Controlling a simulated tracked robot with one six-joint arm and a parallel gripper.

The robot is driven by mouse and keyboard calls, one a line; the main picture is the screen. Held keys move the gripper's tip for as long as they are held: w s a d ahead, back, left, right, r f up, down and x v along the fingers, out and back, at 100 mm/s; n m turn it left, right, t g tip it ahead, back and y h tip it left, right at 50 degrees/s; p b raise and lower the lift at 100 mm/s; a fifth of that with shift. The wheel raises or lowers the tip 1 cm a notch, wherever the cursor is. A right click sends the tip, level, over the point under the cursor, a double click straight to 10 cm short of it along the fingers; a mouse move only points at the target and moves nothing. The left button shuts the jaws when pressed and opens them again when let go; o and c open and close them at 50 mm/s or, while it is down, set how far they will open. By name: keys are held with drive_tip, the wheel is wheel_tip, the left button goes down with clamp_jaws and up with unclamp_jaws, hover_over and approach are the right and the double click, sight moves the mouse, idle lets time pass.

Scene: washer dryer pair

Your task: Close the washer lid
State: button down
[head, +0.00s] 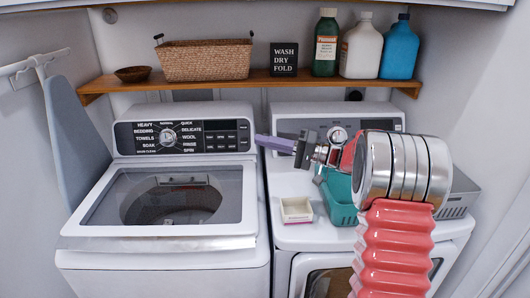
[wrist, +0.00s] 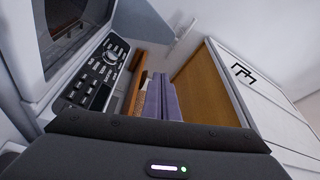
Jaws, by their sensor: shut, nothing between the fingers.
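The white washer (head: 165,270) stands at the left in the head view. Its lid (head: 225,208) has a clear window, through which the round drum shows. The lid lies flat or nearly flat over the top; I cannot tell whether its front edge is slightly raised. My gripper (head: 262,141) is shut and empty, its purple fingers pointing left by the right end of the washer's control panel (head: 185,136), behind and right of the lid. In the wrist view the shut fingers (wrist: 162,98) show beside the panel (wrist: 98,68), apart from the lid.
The dryer (head: 285,238) stands to the right, with a small open box (head: 296,209) and a teal basket (head: 338,203) on top. A wooden shelf (head: 210,85) above holds a wicker basket (head: 205,60), a sign and bottles. An ironing board (head: 75,140) leans at the left wall.

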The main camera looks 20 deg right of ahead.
drive_tip(key=shift+r, duration=1.6)
wheel_tip(320, 180, down, 10)
drive_tip(key=s+a+m+g+h, duration=0.1)
drive_tip(key=s+m+g+h, duration=0.2)
drive_tip(key=m, duration=0.1)
drive_tip(key=s+a+f+g+h, duration=0.4)
drive_tip(key=s+f, duration=0.3)
drive_tip(key=s, duration=0.4)
drive_tip(key=s+n+g+h, duration=0.1)
drive_tip(key=s+n+h, duration=0.2)
drive_tip(key=s+h, duration=0.95)
drive_tip(key=s+a+r+n+t+y, duration=0.2)
drive_tip(key=s+a+r+n+y, duration=0.1)
drive_tip(key=s, duration=0.7)
drive_tip(key=shift+s+a+r+n+t, duration=0.2)
drive_tip(key=shift+a+r+n+t, duration=0.35)
drive_tip(key=shift+r, duration=0.75)
